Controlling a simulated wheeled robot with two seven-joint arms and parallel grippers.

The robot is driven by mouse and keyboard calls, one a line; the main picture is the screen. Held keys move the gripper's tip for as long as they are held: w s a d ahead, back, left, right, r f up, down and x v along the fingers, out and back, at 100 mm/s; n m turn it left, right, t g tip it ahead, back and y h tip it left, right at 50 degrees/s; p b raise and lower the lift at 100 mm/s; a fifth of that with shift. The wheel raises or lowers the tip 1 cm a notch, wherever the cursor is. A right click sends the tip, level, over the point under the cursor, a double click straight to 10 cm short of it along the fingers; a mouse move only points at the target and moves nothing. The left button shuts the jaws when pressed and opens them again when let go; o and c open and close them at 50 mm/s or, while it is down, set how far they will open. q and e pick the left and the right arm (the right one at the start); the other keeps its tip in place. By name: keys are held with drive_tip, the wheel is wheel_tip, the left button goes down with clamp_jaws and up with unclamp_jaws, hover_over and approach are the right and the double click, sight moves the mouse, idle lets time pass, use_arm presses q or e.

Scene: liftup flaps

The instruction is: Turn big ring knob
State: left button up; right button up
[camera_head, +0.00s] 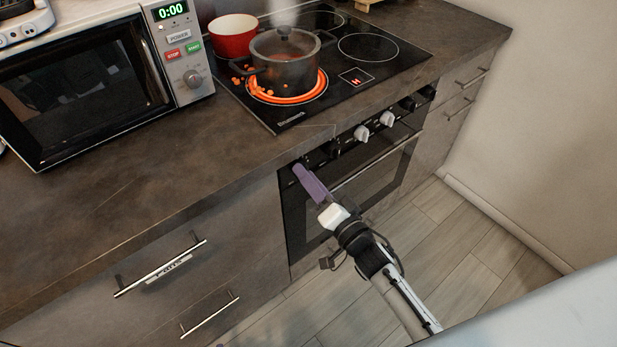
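A row of oven and hob knobs runs along the oven's front panel below the counter edge. Two pale knobs (374,126) stand out in the middle, with dark knobs (409,103) to their right. More dark knobs at the left end are hard to make out. Which one is the big ring knob cannot be told from markings. My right gripper (299,170), with purple fingers, is at the left end of the panel, close in front of it. Its fingers overlap in this view, and contact with a knob cannot be told. My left gripper is not in view.
A dark steaming pot (285,60) stands on a glowing ring (288,97) of the black hob (390,75), with orange bits around it. A red pot (233,36) stands behind. A microwave (90,85) is at left. The oven handle (375,160) runs below the knobs.

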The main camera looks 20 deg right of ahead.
drive_tip(key=shift+c, duration=0.9)
